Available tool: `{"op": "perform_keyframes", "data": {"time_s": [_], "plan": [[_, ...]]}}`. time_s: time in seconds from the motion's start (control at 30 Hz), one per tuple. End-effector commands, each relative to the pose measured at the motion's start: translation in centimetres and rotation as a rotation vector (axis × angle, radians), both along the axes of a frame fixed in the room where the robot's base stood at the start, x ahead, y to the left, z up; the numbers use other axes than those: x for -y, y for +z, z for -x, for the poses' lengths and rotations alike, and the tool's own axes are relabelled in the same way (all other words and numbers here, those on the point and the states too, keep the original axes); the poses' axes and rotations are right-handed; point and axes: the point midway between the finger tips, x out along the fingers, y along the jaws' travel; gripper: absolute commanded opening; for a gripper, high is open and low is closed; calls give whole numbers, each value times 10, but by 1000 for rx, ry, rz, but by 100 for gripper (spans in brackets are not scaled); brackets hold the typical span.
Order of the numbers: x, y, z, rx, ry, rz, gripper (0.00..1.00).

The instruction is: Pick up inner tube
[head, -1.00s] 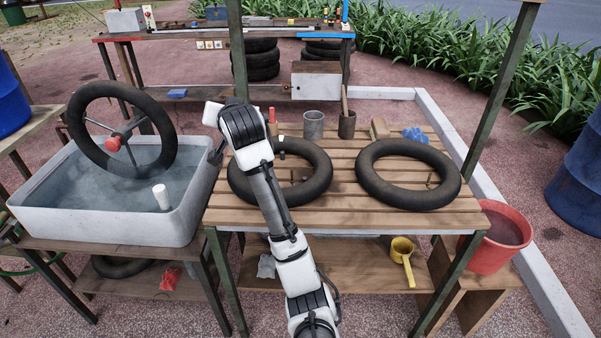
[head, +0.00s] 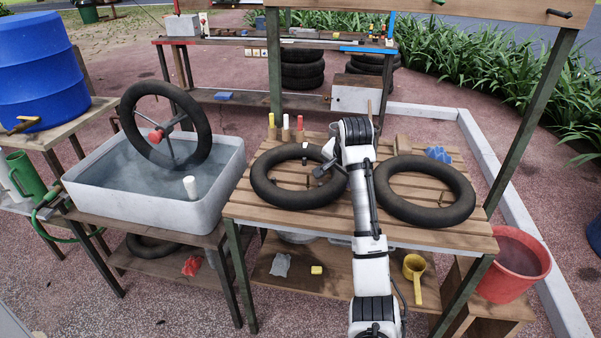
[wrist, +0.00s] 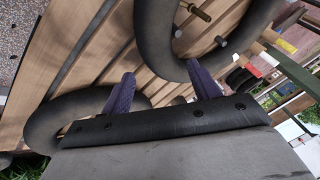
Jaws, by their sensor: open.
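Two black inner tubes lie flat on a slatted wooden table. The left inner tube (head: 262,187) has small metal posts or a valve inside its ring. The right inner tube (head: 465,205) lies close beside it. My gripper (head: 322,172) is over the right side of the left tube, with my arm hiding part of the gap between the tubes. In the wrist view, the purple fingers of my gripper (wrist: 163,88) are spread apart and empty. A tube section (wrist: 160,50) passes close beyond them, and another tube (wrist: 45,125) shows lower left; contact cannot be told.
A water basin (head: 95,200) with a wheel (head: 128,120) standing in it is on the left. Colored bottles (head: 286,127) stand at the table's back, left of my arm. A green post (head: 535,100) rises at the right, above a red bucket (head: 515,265).

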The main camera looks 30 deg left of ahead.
Motion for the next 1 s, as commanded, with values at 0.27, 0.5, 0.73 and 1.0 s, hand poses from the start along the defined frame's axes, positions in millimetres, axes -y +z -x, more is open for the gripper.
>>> {"op": "perform_keyframes", "data": {"time_s": [0.27, 0.5, 0.73, 1.0], "plan": [[-8, -26, -13, 1, 0, -1, 61], [-11, -50, -28, -2, -2, 1, 61], [-18, -71, -37, 1, 0, -1, 61], [-18, -71, -37, 3, 1, -1, 52]]}}
